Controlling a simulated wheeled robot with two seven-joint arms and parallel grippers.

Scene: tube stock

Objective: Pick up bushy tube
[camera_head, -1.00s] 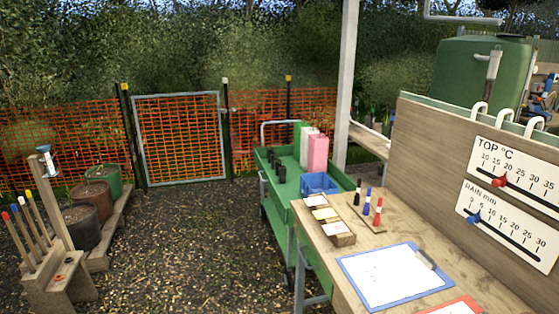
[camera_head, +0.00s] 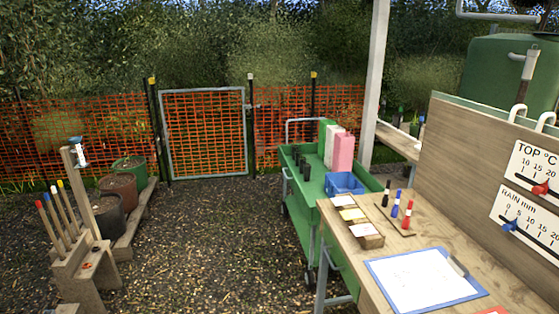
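I cannot make out a bushy tube for certain. Several small dark tubes (camera_head: 302,166) stand on the green trolley (camera_head: 296,206) in the middle; no foliage shows on them at this size. Small green plants (camera_head: 399,116) stand on a wooden bench (camera_head: 396,141) behind the white post, partly hidden and too small to tell apart. Neither of my grippers is in view.
A wooden table (camera_head: 340,275) with a clipboard (camera_head: 425,280) fills the front right. A blue crate (camera_head: 344,184) sits on the trolley. A wooden tool stand (camera_head: 82,270) and pots (camera_head: 108,216) are at left. Gravel (camera_head: 210,240) between is clear.

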